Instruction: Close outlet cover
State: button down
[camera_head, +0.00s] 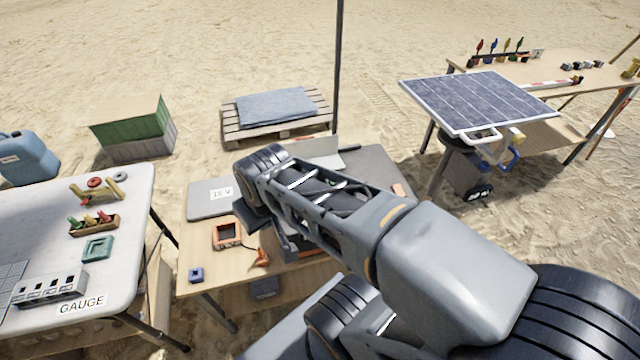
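A dark box (462,178) stands below the solar panel (480,100) at the right, with small pale round shapes low on its front that look like sockets. I cannot make out a separate outlet cover, or whether it is open or shut. My arm reaches from the lower right across the middle table (200,270), and its wrist bends down over that table, well to the left of the dark box. The fingers of my gripper are hidden behind my own arm, so their opening and anything between them cannot be seen.
The middle table carries a grey laptop-like case (208,198), an orange square frame (227,234) and a small blue block (196,275). A white gauge table (125,270) stands left. A tool table (565,75) stands back right. A dark pole (338,70) rises behind. Sand lies between.

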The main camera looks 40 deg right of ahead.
aim_at(323, 151)
jog(key=k, duration=0.45)
jog(key=z, duration=1.45)
jog(key=i, duration=0.55)
jog(key=u, duration=0.25)
jog(key=k, duration=0.85)
jog(key=u, duration=0.4)
jog(key=i, duration=1)
